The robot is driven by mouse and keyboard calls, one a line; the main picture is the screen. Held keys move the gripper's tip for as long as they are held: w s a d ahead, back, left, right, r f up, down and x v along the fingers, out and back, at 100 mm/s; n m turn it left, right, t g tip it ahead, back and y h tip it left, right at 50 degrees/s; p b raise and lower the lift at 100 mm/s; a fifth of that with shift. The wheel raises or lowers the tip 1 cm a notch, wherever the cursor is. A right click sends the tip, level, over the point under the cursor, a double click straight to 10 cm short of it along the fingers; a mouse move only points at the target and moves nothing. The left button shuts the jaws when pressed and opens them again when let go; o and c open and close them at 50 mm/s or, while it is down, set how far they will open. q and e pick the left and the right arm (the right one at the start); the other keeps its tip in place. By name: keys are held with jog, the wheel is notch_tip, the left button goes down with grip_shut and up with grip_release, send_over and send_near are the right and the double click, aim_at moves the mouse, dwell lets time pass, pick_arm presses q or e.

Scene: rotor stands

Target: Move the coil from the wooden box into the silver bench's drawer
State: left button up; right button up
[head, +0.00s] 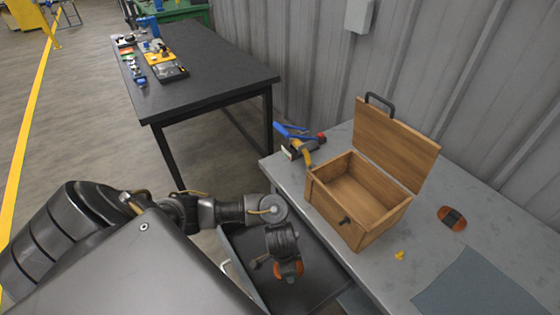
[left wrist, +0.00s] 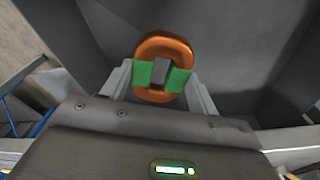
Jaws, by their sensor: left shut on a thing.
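The copper-orange coil (left wrist: 152,96) is between the fingers of my left gripper (left wrist: 163,74), which is shut on it in the left wrist view. In the head view my left gripper (head: 287,262) points down over the open drawer (head: 322,266) of the silver bench (head: 388,276), with the coil (head: 290,270) at its tip. Dark grey drawer surfaces surround the coil in the wrist view. Its exact height above the drawer floor is hard to tell. The wooden box (head: 379,212) stands on the bench, lid open, its visible inside empty. My right gripper is not in view.
An orange and black oval piece (head: 452,218) and small yellow bits (head: 399,255) lie right of the box. Blue-handled pliers (head: 293,132) and other tools lie behind it. A grey mat (head: 478,287) lies at front right. A black table (head: 205,85) stands farther back.

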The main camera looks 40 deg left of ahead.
pick_arm(q)
jog(key=a+f+b, duration=0.1)
jog(key=w+a+f+b, duration=0.1)
jog(key=a+f, duration=0.1)
jog(key=w+a+f, duration=0.1)
jog(key=a+f, duration=0.1)
jog(key=shift+w+a+f+b, duration=0.2)
jog(key=shift+a+f+b, duration=0.05)
jog(key=shift+b, duration=0.15)
jog(key=shift+w+a+f, duration=0.2)
jog(key=shift+a+f, duration=0.05)
jog(key=shift+a, duration=0.05)
jog(key=f, duration=0.1)
jog(key=f+b, duration=0.1)
jog(key=f, duration=0.1)
jog(key=shift+a, duration=0.4)
jog(key=shift+w+f+b, duration=0.15)
jog(key=shift+f+b, duration=0.15)
jog(key=shift+f, duration=0.2)
jog(key=shift+f, duration=0.15)
jog(key=o, duration=1.2)
